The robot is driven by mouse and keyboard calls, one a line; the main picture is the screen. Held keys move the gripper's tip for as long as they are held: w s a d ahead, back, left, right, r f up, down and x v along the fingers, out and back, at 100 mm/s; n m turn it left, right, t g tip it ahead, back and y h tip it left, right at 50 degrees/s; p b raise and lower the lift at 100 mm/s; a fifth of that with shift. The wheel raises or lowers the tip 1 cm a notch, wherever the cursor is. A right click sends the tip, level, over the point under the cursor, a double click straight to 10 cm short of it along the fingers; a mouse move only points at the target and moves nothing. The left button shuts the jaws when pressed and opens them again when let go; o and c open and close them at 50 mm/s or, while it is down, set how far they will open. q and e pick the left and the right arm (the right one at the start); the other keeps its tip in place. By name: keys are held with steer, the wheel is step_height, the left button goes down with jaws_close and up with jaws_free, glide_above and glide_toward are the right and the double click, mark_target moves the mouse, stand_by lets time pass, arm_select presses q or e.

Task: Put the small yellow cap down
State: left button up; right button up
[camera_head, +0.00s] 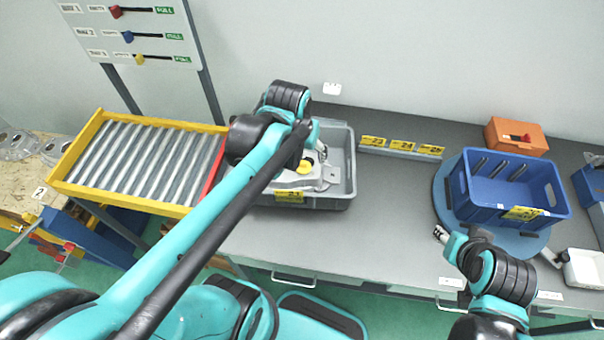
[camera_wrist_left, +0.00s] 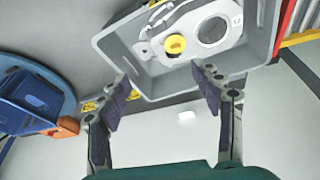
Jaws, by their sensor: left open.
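The small yellow cap (camera_head: 305,167) sits on a silver aluminium casting (camera_head: 297,182) in a grey tray (camera_head: 341,190). In the left wrist view the cap (camera_wrist_left: 175,45) rests beside the large round opening of the casting (camera_wrist_left: 204,12). My left gripper (camera_wrist_left: 163,76) is open, with nothing between its fingers, and hangs over the tray just off the cap. In the head view my left arm hides part of the tray and casting. My right gripper (camera_head: 441,235) is low at the front edge of the table, far from the cap; its jaws are too small to read.
A roller conveyor (camera_head: 73,154) with a yellow frame stands left of the tray. A blue crate (camera_head: 481,214) sits on a round blue turntable (camera_head: 443,196) at the right, with an orange box (camera_head: 516,136) behind. The grey table (camera_head: 385,215) is clear between tray and turntable.

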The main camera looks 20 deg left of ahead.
arm_select(q)
steer(key=s+d+m+t, duration=0.1)
steer(key=s+d+t, duration=0.1)
steer(key=s, duration=0.5)
steer(key=shift+d+f+t, duration=0.2)
steer(key=shift+d+t, duration=0.1)
steer(key=shift+t, duration=0.4)
steer(key=shift+w, duration=0.1)
step_height(320, 180, down, 10)
steer(key=b, duration=0.9)
steer(key=shift+r+b, duration=0.15)
steer(key=shift+b, duration=0.25)
steer(key=shift+c, duration=0.4)
